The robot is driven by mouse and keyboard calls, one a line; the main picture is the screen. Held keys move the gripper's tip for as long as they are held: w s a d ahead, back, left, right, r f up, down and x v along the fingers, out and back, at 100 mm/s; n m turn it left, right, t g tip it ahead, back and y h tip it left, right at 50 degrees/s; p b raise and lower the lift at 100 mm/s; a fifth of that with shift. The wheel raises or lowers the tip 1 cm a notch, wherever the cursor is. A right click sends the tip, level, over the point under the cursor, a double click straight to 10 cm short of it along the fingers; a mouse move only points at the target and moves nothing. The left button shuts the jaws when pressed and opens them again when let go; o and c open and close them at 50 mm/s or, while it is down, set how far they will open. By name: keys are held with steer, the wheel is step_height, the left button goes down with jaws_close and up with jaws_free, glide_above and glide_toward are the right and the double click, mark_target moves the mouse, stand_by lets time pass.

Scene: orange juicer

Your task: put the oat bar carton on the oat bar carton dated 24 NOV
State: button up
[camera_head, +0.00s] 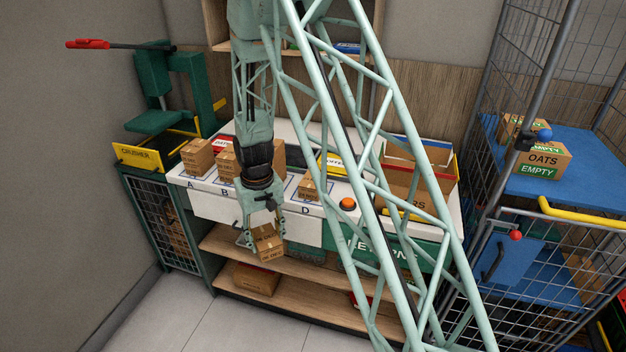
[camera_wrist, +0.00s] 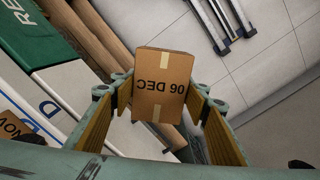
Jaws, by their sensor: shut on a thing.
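My gripper (camera_head: 264,238) is shut on a brown oat bar carton (camera_head: 268,246), held in front of the counter's front edge. In the wrist view the held carton (camera_wrist: 160,80) reads 06 DEC, upside down, with tape strips, between the fingers of my gripper (camera_wrist: 158,102). A carton (camera_head: 310,189) stands on the counter near letter D. In the wrist view a partly cut-off carton (camera_wrist: 12,132) at the left edge shows NOV; its day number is not readable. Other cartons stand near A (camera_head: 197,158) and B (camera_head: 227,163), and one is partly hidden behind my arm (camera_head: 279,155).
The white counter (camera_head: 205,186) has wooden shelves (camera_head: 310,278) below, with a box (camera_head: 255,279). An orange button (camera_head: 347,204) and an open box (camera_head: 415,180) are at right. A green crusher (camera_head: 155,120) stands left. A wire cage with a blue shelf (camera_head: 585,180) stands right.

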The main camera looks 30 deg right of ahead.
steer(key=s+d+r+m+p, duration=0.1)
steer(key=d+r+m+p, duration=0.3)
steer(key=r, duration=0.5)
steer(key=s+d+r+m+p, duration=0.1)
steer(key=d+r+m+p, duration=0.4)
steer(key=d+r, duration=0.4)
steer(key=shift+r, duration=0.15)
steer(key=shift+d, duration=0.1)
steer(key=p, duration=0.2)
glide_toward(313, 185)
steer(key=w, duration=0.1)
steer(key=w+d+f, duration=0.1)
steer(key=w+f, duration=0.1)
steer(key=shift+d, duration=0.3)
steer(key=shift+f, duration=1.8)
steer(key=shift+f, duration=0.2)
steer(key=o, duration=1)
steer(key=shift+c, duration=0.2)
